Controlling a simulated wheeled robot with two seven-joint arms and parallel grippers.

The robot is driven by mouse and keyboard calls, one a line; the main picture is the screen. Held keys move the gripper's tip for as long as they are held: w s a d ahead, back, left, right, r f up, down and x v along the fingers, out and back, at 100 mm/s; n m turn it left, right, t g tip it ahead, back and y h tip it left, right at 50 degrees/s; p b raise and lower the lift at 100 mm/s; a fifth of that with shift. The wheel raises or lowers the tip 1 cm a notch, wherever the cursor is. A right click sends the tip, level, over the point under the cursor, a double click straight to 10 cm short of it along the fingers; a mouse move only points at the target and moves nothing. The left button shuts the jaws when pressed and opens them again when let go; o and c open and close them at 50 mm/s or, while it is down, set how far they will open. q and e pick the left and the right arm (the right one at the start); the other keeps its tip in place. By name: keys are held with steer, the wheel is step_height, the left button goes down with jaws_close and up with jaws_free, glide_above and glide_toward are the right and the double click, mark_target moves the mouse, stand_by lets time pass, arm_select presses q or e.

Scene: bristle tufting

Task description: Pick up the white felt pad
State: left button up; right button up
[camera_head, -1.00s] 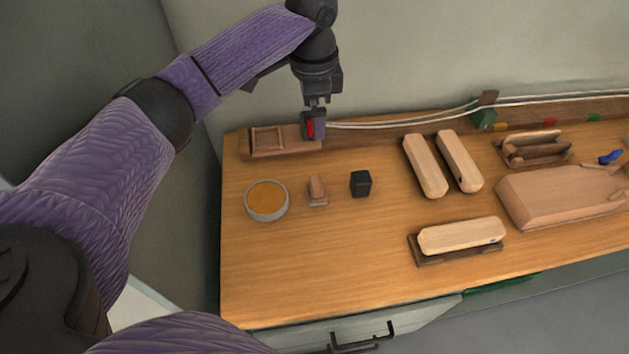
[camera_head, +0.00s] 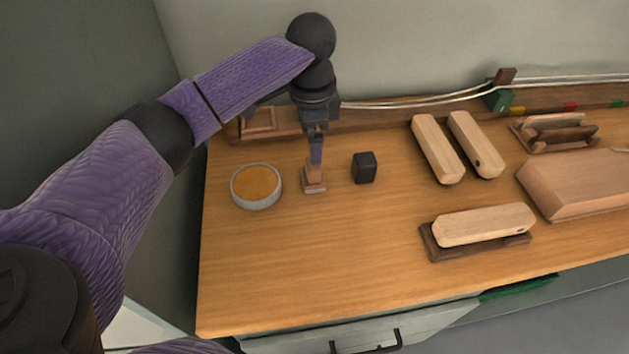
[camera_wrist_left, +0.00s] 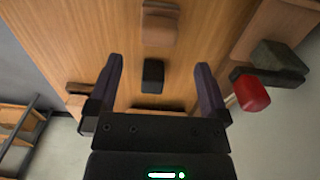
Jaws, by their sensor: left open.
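I cannot make out a white felt pad in either view. My left gripper (camera_head: 316,160) points down at the small wooden block on its stand (camera_head: 314,186), and its fingers hide part of the block. In the left wrist view the two dark fingers (camera_wrist_left: 158,80) are spread apart. A dark block (camera_wrist_left: 153,73) shows in the gap between them, and a rounded wooden piece (camera_wrist_left: 159,30) lies beyond; contact cannot be told. In the head view a black cube (camera_head: 364,167) stands just right of the gripper. My right gripper is not in view.
A round dish with an amber top (camera_head: 256,186) sits left of the gripper. Two long wooden blocks (camera_head: 437,148) and another on a dark cradle (camera_head: 480,226) lie to the right. A red piece (camera_wrist_left: 252,92) shows in the wrist view. The front left tabletop (camera_head: 290,270) is clear.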

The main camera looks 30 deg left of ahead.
mark_target(313, 170)
arm_select(q)
step_height(313, 170, down, 10)
steer(key=b, duration=0.5)
steer(key=shift+d+r, duration=0.1)
steer(key=shift+r, duration=0.15)
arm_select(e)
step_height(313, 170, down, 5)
arm_select(q)
steer(key=shift+r, duration=0.2)
steer(key=c, duration=1.2)
steer(key=shift+o, duration=0.2)
steer(key=shift+r, duration=0.25)
step_height(313, 170, up, 10)
steer(key=p, duration=0.5)
steer(key=shift+f, duration=0.15)
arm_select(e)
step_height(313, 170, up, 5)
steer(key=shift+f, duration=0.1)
